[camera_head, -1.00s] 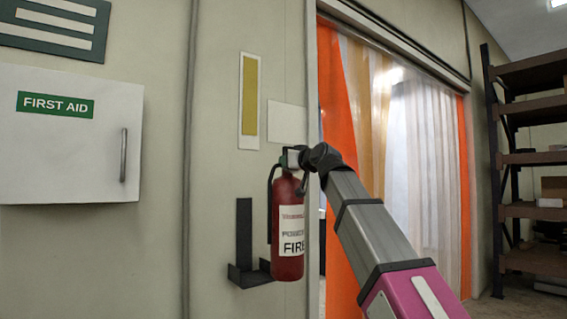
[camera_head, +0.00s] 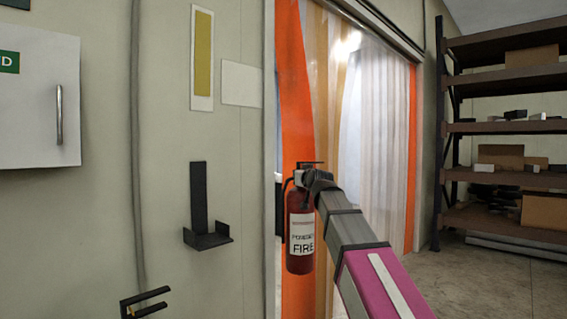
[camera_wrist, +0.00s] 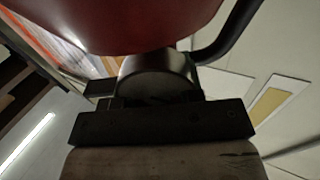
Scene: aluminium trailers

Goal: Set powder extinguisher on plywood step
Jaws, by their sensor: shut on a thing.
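The red powder extinguisher (camera_head: 300,240) hangs upright from my gripper (camera_head: 312,178) in the head view, in front of the strip curtain. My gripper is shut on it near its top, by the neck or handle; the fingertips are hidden. In the wrist view the red body of the extinguisher (camera_wrist: 130,22) fills the top, with the black hose (camera_wrist: 232,38) at the right. No plywood step can be made out in either view.
An empty black wall bracket (camera_head: 207,238) is left of the extinguisher. A white first aid cabinet (camera_head: 45,110) is at far left, with a black fitting (camera_head: 148,302) below. The strip curtain (camera_head: 375,150) fills the doorway. Shelving (camera_head: 510,130) stands right, beside open floor (camera_head: 480,280).

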